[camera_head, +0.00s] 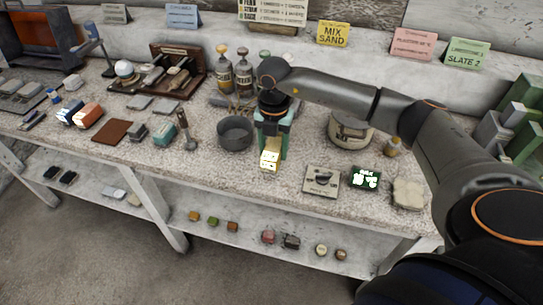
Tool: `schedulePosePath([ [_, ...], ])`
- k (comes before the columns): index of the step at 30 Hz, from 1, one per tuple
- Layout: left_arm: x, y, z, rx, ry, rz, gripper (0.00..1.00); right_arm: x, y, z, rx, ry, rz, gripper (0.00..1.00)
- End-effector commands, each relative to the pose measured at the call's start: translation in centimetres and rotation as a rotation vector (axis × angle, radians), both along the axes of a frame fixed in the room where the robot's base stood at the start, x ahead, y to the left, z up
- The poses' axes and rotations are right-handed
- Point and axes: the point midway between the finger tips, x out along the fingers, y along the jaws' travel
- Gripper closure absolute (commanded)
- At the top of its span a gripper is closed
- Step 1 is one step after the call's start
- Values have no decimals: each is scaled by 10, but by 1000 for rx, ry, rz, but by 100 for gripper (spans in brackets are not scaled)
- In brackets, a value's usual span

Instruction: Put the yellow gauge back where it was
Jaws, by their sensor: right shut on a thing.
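The yellow gauge (270,159) is a small yellow block held low in the jaws of my right gripper (270,146). It is near the front edge of the speckled workbench (225,161), right of a dark grey bowl. My right arm reaches in from the right and the gripper points down. I cannot tell whether the gauge touches the bench top or is slightly above it. My left gripper does not show.
A grey bowl (235,133) stands just left of the gripper. A plate with a dark mark (321,180), a lit green display (365,178) and a pale lump (408,194) lie to the right. A tub (350,131) stands behind. Small blocks lie on the lower shelf.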

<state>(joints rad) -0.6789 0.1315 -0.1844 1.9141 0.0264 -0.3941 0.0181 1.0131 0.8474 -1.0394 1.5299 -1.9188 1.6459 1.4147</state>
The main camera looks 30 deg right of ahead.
Motion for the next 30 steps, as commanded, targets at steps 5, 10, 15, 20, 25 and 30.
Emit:
schedulePosePath([
  [5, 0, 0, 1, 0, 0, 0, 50, 7, 2, -8, 1, 0, 2, 100],
  [10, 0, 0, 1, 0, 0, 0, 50, 6, 1, -34, 0, 3, 0, 100],
  [15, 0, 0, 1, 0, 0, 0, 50, 6, 1, -38, 1, -1, 1, 100],
  [20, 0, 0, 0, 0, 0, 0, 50, 6, 1, -40, 1, -1, 1, 100],
  [25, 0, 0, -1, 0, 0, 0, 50, 6, 1, -42, 1, 1, 1, 38],
  [30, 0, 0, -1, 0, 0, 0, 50, 6, 1, -42, 1, 1, 1, 18],
])
